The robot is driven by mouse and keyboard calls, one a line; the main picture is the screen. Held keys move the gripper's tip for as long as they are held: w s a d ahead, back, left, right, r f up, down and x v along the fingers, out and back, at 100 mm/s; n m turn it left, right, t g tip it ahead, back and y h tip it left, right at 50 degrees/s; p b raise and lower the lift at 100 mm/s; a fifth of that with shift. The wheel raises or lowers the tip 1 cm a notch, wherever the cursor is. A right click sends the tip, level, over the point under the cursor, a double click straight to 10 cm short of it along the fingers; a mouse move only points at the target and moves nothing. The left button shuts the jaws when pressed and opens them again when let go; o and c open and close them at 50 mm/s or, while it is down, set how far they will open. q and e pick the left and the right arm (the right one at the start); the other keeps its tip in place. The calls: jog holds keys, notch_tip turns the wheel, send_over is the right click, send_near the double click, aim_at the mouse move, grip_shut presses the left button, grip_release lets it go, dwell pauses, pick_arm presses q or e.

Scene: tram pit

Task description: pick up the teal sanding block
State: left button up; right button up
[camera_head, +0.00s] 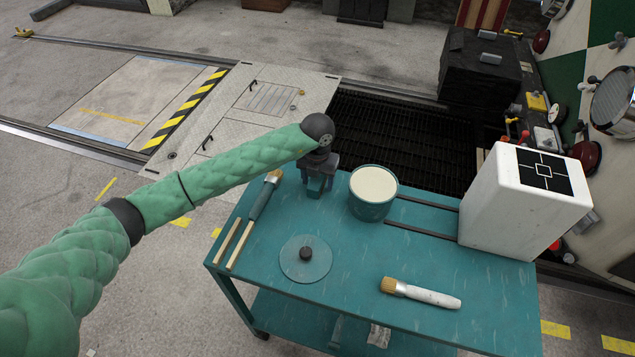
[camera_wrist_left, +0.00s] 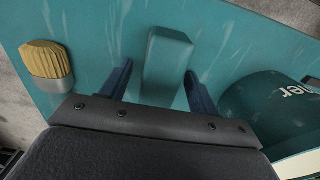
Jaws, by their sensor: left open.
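The teal sanding block (camera_head: 315,187) stands on the teal cart top (camera_head: 350,270) near its far left edge. In the left wrist view the block (camera_wrist_left: 166,62) shows as a plain teal bar between two dark fingers. My left gripper (camera_head: 318,174) is over the block, pointing down, with its jaws open. In the left wrist view, the gripper (camera_wrist_left: 159,72) has a finger on each side of the block, with a visible gap on both sides. The gripper partly hides the block in the head view. My right gripper is not in view.
A paint tin (camera_head: 373,208) stands close right of the block. A brush (camera_head: 262,200) lies close left, beside wooden sticks (camera_head: 240,244). A clear disc (camera_head: 306,265), another brush (camera_head: 425,294) and a white box (camera_head: 510,205) are also on the cart. A dark grated pit (camera_head: 400,135) lies behind.

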pick_arm(q)
jog(key=shift+w, duration=0.1)
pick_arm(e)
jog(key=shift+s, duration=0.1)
pick_arm(q)
jog(key=c, duration=1.1)
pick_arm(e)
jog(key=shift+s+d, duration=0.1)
